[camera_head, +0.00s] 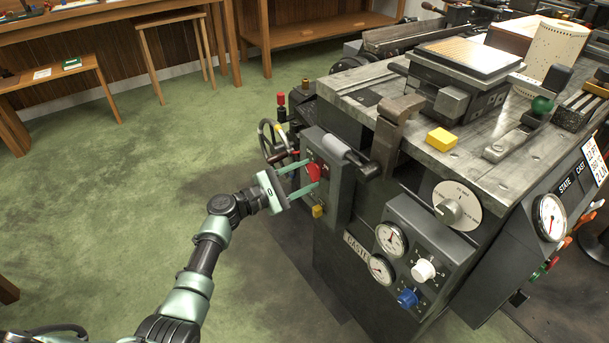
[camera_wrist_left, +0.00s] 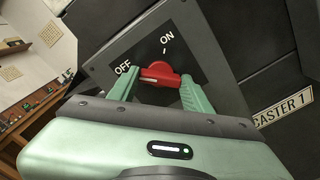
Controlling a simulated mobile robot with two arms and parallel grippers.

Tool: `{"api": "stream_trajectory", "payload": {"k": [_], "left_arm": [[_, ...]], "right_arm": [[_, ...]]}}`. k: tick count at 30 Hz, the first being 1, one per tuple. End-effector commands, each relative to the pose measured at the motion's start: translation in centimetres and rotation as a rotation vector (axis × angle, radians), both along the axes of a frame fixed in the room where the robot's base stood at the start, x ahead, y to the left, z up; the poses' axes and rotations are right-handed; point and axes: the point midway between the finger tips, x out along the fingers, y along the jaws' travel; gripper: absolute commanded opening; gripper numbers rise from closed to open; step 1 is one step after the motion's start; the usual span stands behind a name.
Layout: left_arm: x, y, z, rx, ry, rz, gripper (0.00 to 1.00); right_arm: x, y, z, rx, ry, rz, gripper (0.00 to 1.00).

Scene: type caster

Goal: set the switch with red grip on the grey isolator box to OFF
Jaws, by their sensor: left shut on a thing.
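The grey isolator box (camera_head: 338,200) is on the left end of the machine. Its red-grip switch (camera_head: 314,171) sits on the face towards my left arm. In the left wrist view the red grip (camera_wrist_left: 168,76) lies between OFF, on its left, and ON, above it. A pale mark shows on the grip's left part; I cannot tell exactly where the switch points. My left gripper (camera_head: 305,178) is shut on the red grip, one green finger on either side. The fingers also show in the wrist view (camera_wrist_left: 158,92). My right gripper is out of view.
A yellow padlock-like piece (camera_head: 318,211) hangs low on the box, close below the fingers. Gauges and white and blue knobs (camera_head: 408,298) are on the panel to the right. A handwheel (camera_head: 272,142) stands behind the box. The green floor left of the machine is clear.

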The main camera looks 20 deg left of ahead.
Motion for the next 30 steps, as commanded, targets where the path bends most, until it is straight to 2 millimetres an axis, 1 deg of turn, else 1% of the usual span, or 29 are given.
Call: {"api": "stream_trajectory", "payload": {"k": [6, 7, 9, 17, 20, 24, 27, 30], "left_arm": [[-0.1, 0.0, -0.2, -0.004, 0.006, -0.001, 0.09], [-0.1, 0.0, -0.2, -0.005, 0.005, 0.0, 0.55], [-0.1, 0.0, -0.2, -0.004, 0.005, 0.0, 0.71], [0.0, 0.0, -0.1, -0.002, 0.002, 0.0, 0.71], [-0.3, 0.2, -0.1, -0.002, 0.002, 0.001, 0.71], [-1.7, 1.4, -0.1, -0.001, 0.004, 0.004, 0.71], [-3.2, 2.5, -0.1, -0.001, 0.004, 0.001, 0.71], [-4.5, 3.5, -0.1, -0.001, 0.004, 0.001, 0.71]], "right_arm": [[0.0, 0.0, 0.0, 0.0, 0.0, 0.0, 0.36], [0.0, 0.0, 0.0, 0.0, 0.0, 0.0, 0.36], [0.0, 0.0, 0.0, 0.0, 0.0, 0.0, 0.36], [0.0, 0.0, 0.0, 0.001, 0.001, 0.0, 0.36], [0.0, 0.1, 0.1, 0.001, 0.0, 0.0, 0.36], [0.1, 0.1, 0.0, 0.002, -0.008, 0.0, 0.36], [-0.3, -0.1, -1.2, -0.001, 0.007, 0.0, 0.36], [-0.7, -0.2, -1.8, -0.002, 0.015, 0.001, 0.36]]}}
